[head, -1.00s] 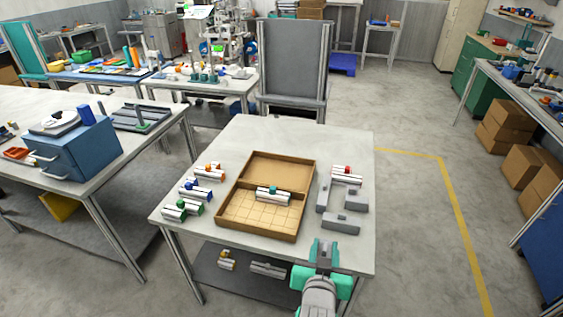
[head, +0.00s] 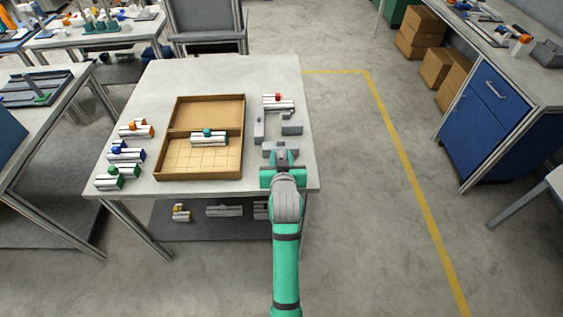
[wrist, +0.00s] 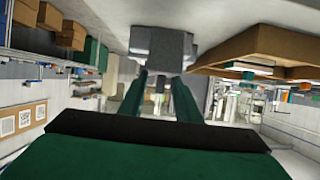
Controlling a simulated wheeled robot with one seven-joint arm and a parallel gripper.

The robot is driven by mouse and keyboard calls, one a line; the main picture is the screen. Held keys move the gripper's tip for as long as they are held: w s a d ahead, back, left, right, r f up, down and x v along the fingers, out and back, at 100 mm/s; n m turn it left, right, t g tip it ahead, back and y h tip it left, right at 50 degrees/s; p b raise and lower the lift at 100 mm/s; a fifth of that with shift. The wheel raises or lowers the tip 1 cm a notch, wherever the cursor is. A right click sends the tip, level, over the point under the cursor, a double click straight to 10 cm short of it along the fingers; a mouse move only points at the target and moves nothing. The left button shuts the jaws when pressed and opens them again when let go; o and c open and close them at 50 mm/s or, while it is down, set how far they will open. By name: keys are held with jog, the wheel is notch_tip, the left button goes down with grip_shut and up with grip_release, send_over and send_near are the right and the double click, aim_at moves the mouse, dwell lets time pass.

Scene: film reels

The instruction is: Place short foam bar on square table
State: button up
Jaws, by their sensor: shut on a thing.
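A short grey foam bar (head: 281,149) is at the front right of the pale table (head: 210,75), with a small raised block on top. My gripper (head: 281,164) reaches over the table's front edge and is shut on this bar. In the wrist view the bar (wrist: 160,46) sits between the ends of the two green fingers. It is on or very close to the tabletop; I cannot tell whether it is lifted. Which table is the square one I cannot tell.
Other grey foam pieces (head: 291,128) lie just behind the bar, with a red-topped part (head: 278,101) beyond. An open cardboard box (head: 241,160) stands to the left. Several coloured-knob parts (head: 126,152) line the left side. The floor (head: 340,130) to the right is clear.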

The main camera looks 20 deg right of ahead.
jog(key=shift+w+d+f, duration=0.25)
jog(key=shift+w+f, duration=0.2)
jog(key=shift+f, duration=0.1)
jog(key=shift+w+d+f, duration=0.1)
jog(key=shift+w+f, duration=0.05)
jog(key=shift+f, duration=0.8)
jog(key=shift+w+d+f, duration=0.1)
jog(key=shift+f, duration=0.8)
jog(key=shift+a+f, duration=0.1)
jog(key=shift+f, duration=0.05)
jog(key=o, duration=1)
